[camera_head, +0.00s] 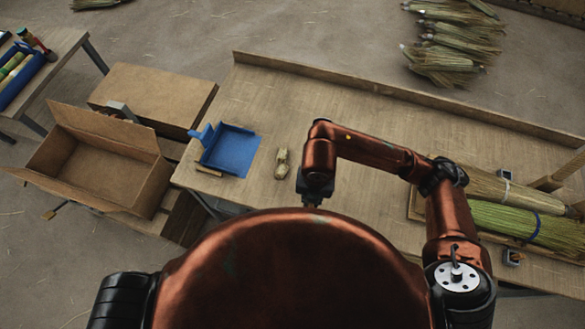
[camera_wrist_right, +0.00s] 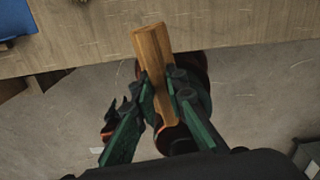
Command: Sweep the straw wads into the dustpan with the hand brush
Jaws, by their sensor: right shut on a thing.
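The blue dustpan (camera_head: 230,150) lies on the workbench at its left end, its handle towards the left; its corner shows in the right wrist view (camera_wrist_right: 14,22). One tan straw wad (camera_head: 282,163) lies just right of the dustpan, apart from it. My right arm reaches over the bench, with its wrist right of the wad. My right gripper (camera_wrist_right: 161,85) is shut on a wooden piece, seemingly the hand brush (camera_wrist_right: 152,47), at the bench's front edge. No bristles show in the wrist view. My left gripper is not in view.
The workbench (camera_head: 330,105) has a raised back rail (camera_head: 400,95). Straw bundles (camera_head: 520,225) lie in a tray at its right end. An open cardboard box (camera_head: 95,165) stands left of the bench. The bench behind the wad is clear.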

